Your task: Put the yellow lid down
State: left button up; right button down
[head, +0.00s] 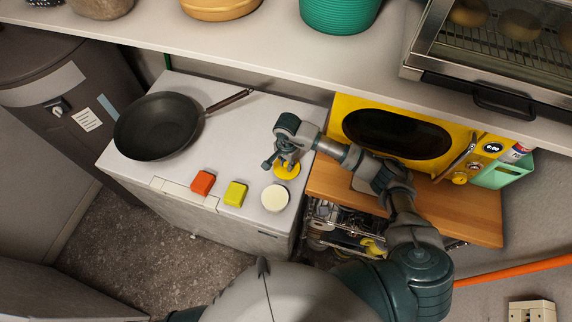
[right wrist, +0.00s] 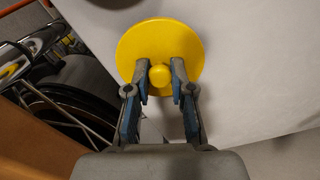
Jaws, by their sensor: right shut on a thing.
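The yellow lid (head: 286,171) is a round disc with a small knob, at the right part of the white appliance top (head: 245,130). My right gripper (head: 284,158) is above the lid, its fingers pointing down at it. In the right wrist view the lid (right wrist: 135,50) lies flat to the camera, and my right gripper (right wrist: 160,77) has its two fingers on either side of the knob, shut on it. I cannot tell whether the lid touches the white top. My left gripper does not show.
A cream round container (head: 275,198), a yellow block (head: 235,194) and a red block (head: 203,182) stand near the front edge. A black frying pan (head: 158,126) is at the left. A yellow microwave (head: 400,133) sits on a wooden board (head: 470,212) at the right. A shelf overhangs the back.

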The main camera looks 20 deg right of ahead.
aim_at(286, 163)
jog(key=shift+d+f, duration=0.25)
jog(key=shift+f, duration=0.85)
jog(key=shift+a, duration=0.55)
jog(key=c, duration=1.2)
grip_release()
jog(key=shift+a, duration=0.2)
jog(key=shift+c, duration=0.2)
jog(key=shift+o, duration=1.1)
jog(key=shift+a, duration=0.15)
jog(key=shift+d, duration=0.35)
jog(key=shift+d+r, duration=0.15)
jog(key=shift+d, duration=0.05)
jog(key=r+p, duration=0.1)
jog(key=r, duration=0.1)
jog(key=r+p, duration=0.2)
jog(key=shift+w+d+r, duration=0.15)
jog(key=shift+d+r, duration=0.05)
jog(key=shift+r, duration=0.2)
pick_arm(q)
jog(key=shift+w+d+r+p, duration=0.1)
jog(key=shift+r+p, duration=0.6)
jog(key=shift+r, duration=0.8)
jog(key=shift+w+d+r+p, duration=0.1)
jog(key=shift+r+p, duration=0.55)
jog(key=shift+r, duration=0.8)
pick_arm(e)
notch_tip(286, 163, up, 7)
jog(key=shift+a, duration=0.15)
